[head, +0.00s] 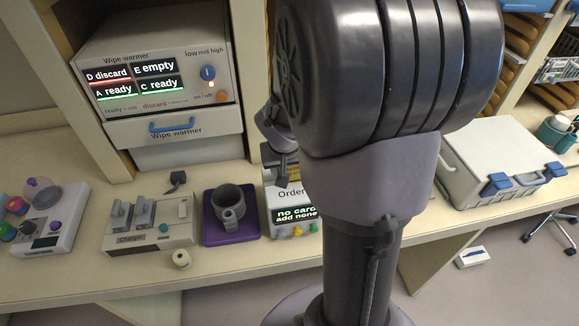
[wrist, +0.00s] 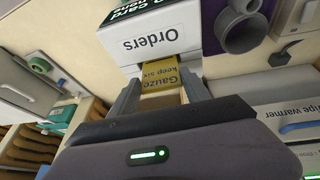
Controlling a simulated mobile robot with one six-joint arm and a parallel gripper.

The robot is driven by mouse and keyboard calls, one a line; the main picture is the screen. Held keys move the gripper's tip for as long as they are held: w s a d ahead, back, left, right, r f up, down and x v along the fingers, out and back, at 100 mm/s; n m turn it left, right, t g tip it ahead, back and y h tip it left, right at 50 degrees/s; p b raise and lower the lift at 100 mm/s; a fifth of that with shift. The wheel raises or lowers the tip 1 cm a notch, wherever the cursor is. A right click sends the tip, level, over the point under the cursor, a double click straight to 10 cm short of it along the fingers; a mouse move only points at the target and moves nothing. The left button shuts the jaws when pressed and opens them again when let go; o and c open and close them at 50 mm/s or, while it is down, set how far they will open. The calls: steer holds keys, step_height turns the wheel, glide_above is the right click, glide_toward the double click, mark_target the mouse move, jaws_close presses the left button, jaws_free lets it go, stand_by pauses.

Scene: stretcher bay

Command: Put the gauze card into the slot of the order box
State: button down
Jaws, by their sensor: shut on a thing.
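The gauze card (wrist: 159,77) is yellow and reads "Gauze keep six". In the wrist view it lies between the fingers of my gripper (wrist: 162,88), which is shut on it. The order box (wrist: 151,40), white with the word "Orders", is straight ahead of the fingertips. The card's far edge meets the box's near edge in this view; I cannot tell if it is inside the slot. In the head view the order box (head: 291,207) is partly hidden by my arm, and its display reads "no card, add none". The slot is not clearly visible.
A grey cup-like holder on a purple base (head: 231,231) stands just left of the order box. A charger (head: 150,236) is further left, with a small spool (head: 181,258) before it. The wipe warmer (head: 160,75) stands behind. A white bin (head: 495,160) is right.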

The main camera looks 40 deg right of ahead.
steer(key=shift+f+b, duration=0.55)
steer(key=shift+b, duration=0.2)
steer(key=shift+c, duration=2.1)
jaws_free()
steer(key=p+v, duration=0.5)
steer(key=v, duration=1.2)
steer(key=shift+r, duration=0.25)
steer(key=shift+a, duration=0.1)
